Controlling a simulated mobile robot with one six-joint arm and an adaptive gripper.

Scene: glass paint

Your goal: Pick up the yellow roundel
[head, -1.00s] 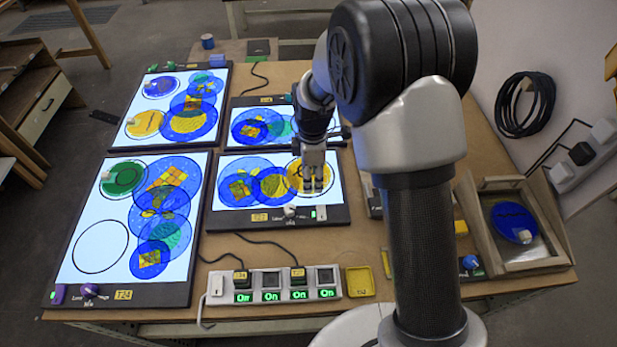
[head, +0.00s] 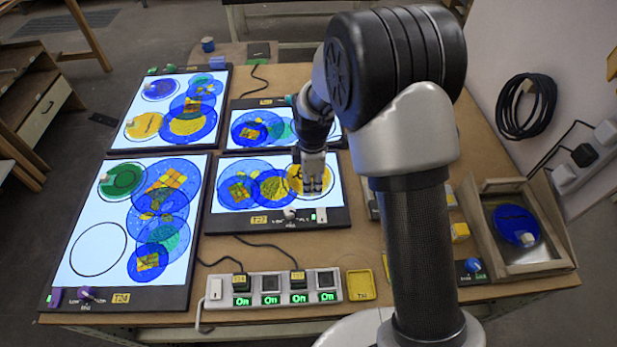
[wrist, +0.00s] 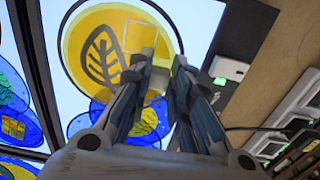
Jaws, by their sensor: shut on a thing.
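The yellow roundel (head: 327,177) is a round amber piece with a dark leaf drawing. It is at the right of the lit front-right panel (head: 215,214), roughly within a dark ring. It fills the upper middle of the wrist view (wrist: 88,50). My gripper (head: 312,184) is over it, pointing down. In the wrist view my gripper (wrist: 157,70) is shut on the roundel's pale block-like grip, which the fingers partly hide. I cannot tell whether the roundel is clear of the panel. Another yellow roundel (head: 144,132) lies on the back-left panel.
Blue discs (head: 271,186) lie left of my gripper on the same panel. The front-left panel has an empty ring (head: 98,247) and a green roundel (head: 122,187). A power strip (head: 260,301) and yellow tray (head: 361,284) are in front. A wooden frame with a blue roundel (head: 514,224) stands at right.

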